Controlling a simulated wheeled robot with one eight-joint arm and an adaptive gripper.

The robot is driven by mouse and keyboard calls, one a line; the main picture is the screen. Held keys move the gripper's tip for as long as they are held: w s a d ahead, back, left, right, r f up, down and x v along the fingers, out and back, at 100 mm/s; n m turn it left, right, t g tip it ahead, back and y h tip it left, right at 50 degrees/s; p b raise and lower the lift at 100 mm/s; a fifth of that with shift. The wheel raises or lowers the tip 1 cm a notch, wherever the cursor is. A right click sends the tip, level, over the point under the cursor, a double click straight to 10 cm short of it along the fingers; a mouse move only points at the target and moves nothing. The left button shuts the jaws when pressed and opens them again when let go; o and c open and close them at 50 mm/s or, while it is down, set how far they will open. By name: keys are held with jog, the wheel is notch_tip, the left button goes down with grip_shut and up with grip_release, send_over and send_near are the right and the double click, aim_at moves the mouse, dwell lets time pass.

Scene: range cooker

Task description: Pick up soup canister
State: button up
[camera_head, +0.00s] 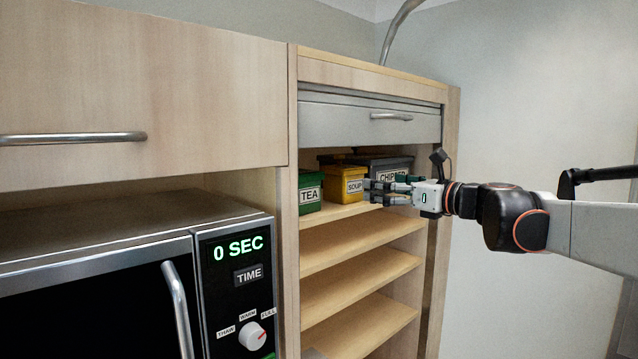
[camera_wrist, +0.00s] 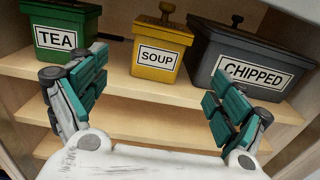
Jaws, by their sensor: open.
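The soup canister is yellow with a white SOUP label and a dark knob on its lid. It stands upright on the top open shelf, in the middle of the wrist view (camera_wrist: 160,77), and also shows in the head view (camera_head: 343,188). My gripper (camera_wrist: 155,92) is open and empty. Its teal-padded fingers are spread in front of the canister, one toward each side, and do not appear to touch it. In the head view my gripper (camera_head: 375,190) reaches in from the right at about shelf height.
A green TEA canister (camera_wrist: 62,22) stands left of the soup canister. A larger dark grey CHIPPED canister (camera_wrist: 225,58) stands close on its right. A raised shutter (camera_head: 350,123) hangs above. Lower shelves (camera_head: 355,285) look mostly empty. A microwave (camera_head: 100,250) is at left.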

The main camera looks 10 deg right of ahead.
aim_at(356, 183)
jog(key=p+x, duration=0.1)
jog(key=x, duration=0.7)
jog(key=shift+d, duration=0.1)
jog(key=p+x, duration=0.1)
jog(key=x, duration=0.2)
jog(key=p+x, duration=0.1)
jog(key=x, duration=0.1)
jog(key=shift+w+f+p, duration=0.25)
jog(key=shift+f+p, duration=0.05)
jog(key=shift+f, duration=0.1)
jog(key=shift+s, duration=0.15)
jog(key=c, duration=1.9)
jog(key=shift+r, duration=0.1)
jog(key=shift+c, duration=0.2)
